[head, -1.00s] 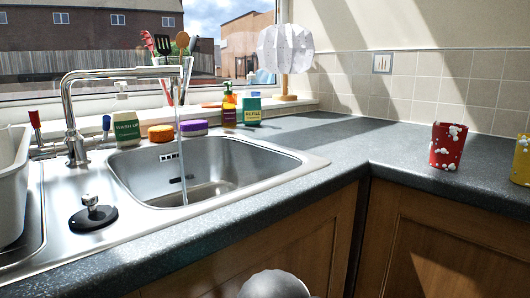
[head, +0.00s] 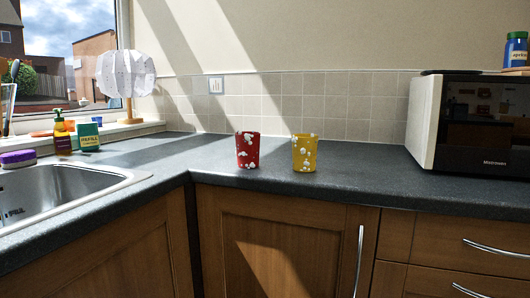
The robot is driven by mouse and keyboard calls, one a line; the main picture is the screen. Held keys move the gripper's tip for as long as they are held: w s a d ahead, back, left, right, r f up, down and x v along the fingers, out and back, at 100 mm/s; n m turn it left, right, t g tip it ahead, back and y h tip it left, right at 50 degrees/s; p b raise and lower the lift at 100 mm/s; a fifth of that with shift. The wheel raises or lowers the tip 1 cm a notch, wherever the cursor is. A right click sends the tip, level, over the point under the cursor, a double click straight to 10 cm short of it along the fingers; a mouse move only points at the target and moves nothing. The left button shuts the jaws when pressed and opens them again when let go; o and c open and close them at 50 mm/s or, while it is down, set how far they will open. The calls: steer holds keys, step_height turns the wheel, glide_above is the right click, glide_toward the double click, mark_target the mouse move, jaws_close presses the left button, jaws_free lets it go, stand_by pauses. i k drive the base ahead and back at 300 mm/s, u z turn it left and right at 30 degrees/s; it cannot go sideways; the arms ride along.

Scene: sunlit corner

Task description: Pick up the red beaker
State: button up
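The red beaker (head: 248,150) has white blobs on its side. It stands upright on the dark worktop (head: 350,176), near the front edge and just right of the inner corner. A yellow beaker (head: 305,153) with similar white blobs stands a little to its right, with a gap between them. My gripper does not show in the current head view.
The sink (head: 65,190) is at the left. A microwave (head: 470,122) stands at the right. The worktop between yellow beaker and microwave is clear.

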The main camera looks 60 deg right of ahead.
mark_target(247, 151)
steer(key=z, duration=2.95)
steer(key=k, duration=0.9)
steer(key=u, duration=1)
steer(key=i, duration=1)
steer(key=u, duration=0.35)
steer(key=k, duration=0.35)
steer(key=u, duration=0.75)
